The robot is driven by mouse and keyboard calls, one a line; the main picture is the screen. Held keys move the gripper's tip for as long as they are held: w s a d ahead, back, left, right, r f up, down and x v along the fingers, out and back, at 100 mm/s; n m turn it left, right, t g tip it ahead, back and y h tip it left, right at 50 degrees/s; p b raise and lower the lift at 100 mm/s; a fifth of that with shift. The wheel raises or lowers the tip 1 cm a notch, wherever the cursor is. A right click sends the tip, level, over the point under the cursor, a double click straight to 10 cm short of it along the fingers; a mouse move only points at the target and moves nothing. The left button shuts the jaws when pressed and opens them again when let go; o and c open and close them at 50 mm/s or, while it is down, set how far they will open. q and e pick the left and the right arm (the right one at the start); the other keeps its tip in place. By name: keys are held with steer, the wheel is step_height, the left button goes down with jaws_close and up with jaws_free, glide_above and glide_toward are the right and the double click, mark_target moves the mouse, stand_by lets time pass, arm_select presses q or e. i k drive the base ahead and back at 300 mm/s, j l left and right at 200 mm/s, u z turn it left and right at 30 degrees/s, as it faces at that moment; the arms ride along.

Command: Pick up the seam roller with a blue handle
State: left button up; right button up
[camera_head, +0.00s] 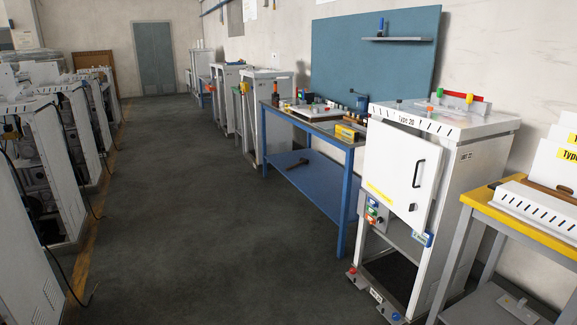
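I cannot make out the seam roller with certainty. A small upright blue item (381,27) stands on the narrow shelf (398,39) of the blue wall board; it is too small to tell what it is. Another blue item (358,101) is at the back right of the blue-framed workbench (320,128), among several small tools and parts that I cannot tell apart. Neither of my grippers is in view.
A white cabinet (397,165) with small coloured items on top stands right of the workbench. A yellow-edged table (520,221) is at the far right. A dark tool (297,163) lies on the bench's lower shelf. White machines (62,165) line the left. The aisle floor (190,210) is clear.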

mark_target(381, 23)
steer(key=i, duration=2.4)
